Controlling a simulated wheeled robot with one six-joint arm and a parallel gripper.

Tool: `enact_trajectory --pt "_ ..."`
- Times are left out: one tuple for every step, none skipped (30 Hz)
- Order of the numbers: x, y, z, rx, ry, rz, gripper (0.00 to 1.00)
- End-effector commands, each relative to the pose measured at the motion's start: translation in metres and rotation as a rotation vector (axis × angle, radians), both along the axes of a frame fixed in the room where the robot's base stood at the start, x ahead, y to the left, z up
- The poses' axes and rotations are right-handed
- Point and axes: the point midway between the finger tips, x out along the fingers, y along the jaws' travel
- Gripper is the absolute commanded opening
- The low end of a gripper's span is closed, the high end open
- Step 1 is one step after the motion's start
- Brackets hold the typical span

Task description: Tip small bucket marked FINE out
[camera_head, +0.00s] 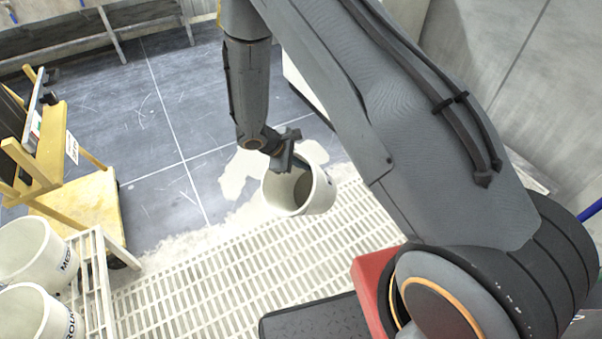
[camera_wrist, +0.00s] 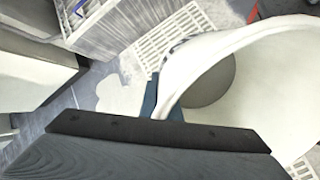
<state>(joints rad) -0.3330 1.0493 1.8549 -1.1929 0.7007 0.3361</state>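A small white bucket (camera_head: 320,193) is at my gripper (camera_head: 287,158), over the far edge of the pale floor grating in the head view. No FINE marking shows on the side I see. In the wrist view the bucket (camera_wrist: 275,85) fills the right side, its rim close to the dark gripper part along the bottom. My gripper appears shut on the bucket's rim, though the fingertips are mostly hidden.
Two white buckets, one labelled MED (camera_head: 35,250) and one ROU (camera_head: 35,315), stand at the lower left by a white slatted rack (camera_head: 95,275). A yellow cart (camera_head: 85,205) stands behind them. A pale wet patch (camera_head: 240,172) lies on the dark tiled floor beyond the grating (camera_head: 215,285).

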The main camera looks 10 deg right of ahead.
Motion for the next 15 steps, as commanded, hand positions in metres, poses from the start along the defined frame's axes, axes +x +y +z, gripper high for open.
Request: enact_trajectory --pt "0.000 0.004 -0.007 -0.041 -0.012 0.005 0.00" --pt "-0.001 0.006 -0.009 -0.066 -0.021 0.006 0.00" --pt "-0.001 0.007 -0.011 -0.100 -0.034 0.007 0.00" --pt "-0.001 0.008 -0.012 -0.125 -0.043 0.006 0.00" --pt "-0.002 0.009 -0.014 -0.151 -0.051 0.005 0.00" --pt "-0.002 0.011 -0.015 -0.182 -0.064 0.005 0.00" --pt "-0.003 0.012 -0.016 -0.207 -0.073 0.004 0.00" --pt "-0.003 0.012 -0.017 -0.230 -0.082 0.002 0.00" --pt "-0.004 0.014 -0.018 -0.261 -0.092 0.004 0.00" --pt "-0.004 0.015 -0.019 -0.284 -0.101 0.003 0.00" --pt "-0.005 0.016 -0.020 -0.305 -0.108 0.003 0.00" --pt "-0.005 0.017 -0.022 -0.334 -0.118 0.003 0.00" --pt "-0.005 0.018 -0.022 -0.355 -0.127 0.002 0.00" --pt "-0.006 0.019 -0.023 -0.377 -0.136 0.002 0.00" --pt "-0.006 0.020 -0.024 -0.404 -0.145 0.002 0.00"
